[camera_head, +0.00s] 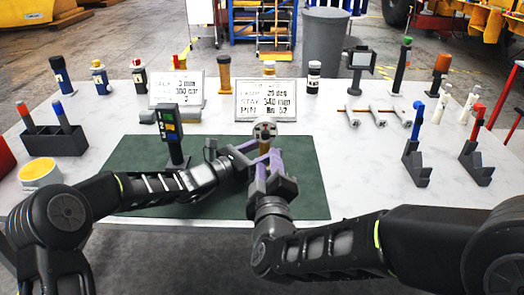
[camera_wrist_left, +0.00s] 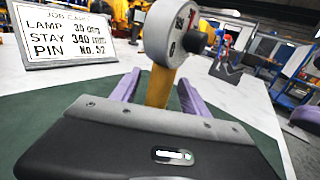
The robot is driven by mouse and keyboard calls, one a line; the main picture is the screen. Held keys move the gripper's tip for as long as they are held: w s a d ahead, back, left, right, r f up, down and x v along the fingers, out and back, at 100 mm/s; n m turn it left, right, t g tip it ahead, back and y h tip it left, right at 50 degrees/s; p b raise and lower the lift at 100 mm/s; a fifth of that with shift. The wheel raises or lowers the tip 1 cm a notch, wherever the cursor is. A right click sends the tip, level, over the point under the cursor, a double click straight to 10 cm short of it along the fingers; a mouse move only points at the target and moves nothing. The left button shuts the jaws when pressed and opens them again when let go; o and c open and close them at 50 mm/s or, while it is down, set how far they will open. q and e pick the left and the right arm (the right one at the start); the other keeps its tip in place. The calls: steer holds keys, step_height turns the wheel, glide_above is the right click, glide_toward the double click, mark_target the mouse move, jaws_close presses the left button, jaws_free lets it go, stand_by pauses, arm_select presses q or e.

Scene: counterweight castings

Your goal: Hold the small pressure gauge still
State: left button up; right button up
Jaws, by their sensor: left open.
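The small pressure gauge (camera_head: 265,130) stands near the back edge of the green mat (camera_head: 310,192), with a round pale head on an amber stem. My left gripper (camera_head: 250,153) is open around the stem, with a gap visible at the left finger. My right gripper (camera_head: 268,165) is just in front of the gauge, its purple fingers overlapping the stem area. Whether they touch it is hidden.
A dark device with a green top (camera_head: 168,135) stands on the mat left of the gauge. A job card (camera_head: 266,100) is behind the gauge. Handled tools in dark holders (camera_head: 414,160) stand at right. The white table (camera_head: 350,180) is clear between the mat and these holders.

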arm_select(q)
steer(key=shift+c, duration=0.2)
jaws_close()
stand_by(1.1)
